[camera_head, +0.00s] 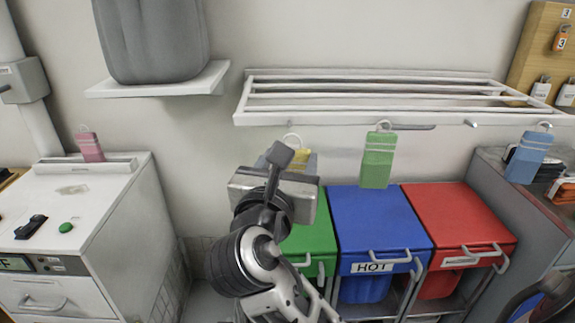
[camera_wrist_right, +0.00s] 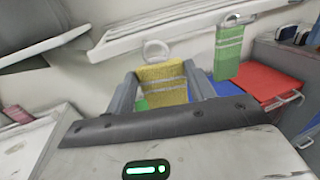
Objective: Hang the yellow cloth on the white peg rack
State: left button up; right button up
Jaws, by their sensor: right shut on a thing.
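My right gripper (camera_head: 284,168) is raised in the middle of the head view, in front of the wall. It is shut on the yellow cloth (camera_wrist_right: 163,84), which sits between its two fingers in the right wrist view. A white loop (camera_wrist_right: 156,49) stands up from the cloth's top edge. In the head view the yellow cloth (camera_head: 301,160) is mostly hidden behind the gripper. The white peg rack (camera_head: 320,117) is a barred shelf on the wall, above and behind the cloth; a peg (camera_head: 471,123) shows under its front edge. The loop appears just below that edge. My left gripper is out of view.
A green cloth (camera_head: 378,165) and a blue cloth (camera_head: 528,158) hang by loops below the rack. A pink cloth (camera_head: 90,147) is above the white cabinet (camera_head: 130,195). Green, blue (camera_head: 375,220) and red (camera_head: 460,215) bins stand below. A small shelf (camera_head: 160,88) is upper left.

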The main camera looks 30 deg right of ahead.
pick_arm(q)
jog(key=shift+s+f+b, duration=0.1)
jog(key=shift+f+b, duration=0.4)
jog(key=shift+b, duration=0.25)
pick_arm(e)
jog(key=w+d+f, duration=0.1)
jog(key=w+d, duration=0.3)
jog(key=w, duration=0.4)
jog(key=shift+d+f, duration=0.15)
jog(key=shift+d, duration=0.25)
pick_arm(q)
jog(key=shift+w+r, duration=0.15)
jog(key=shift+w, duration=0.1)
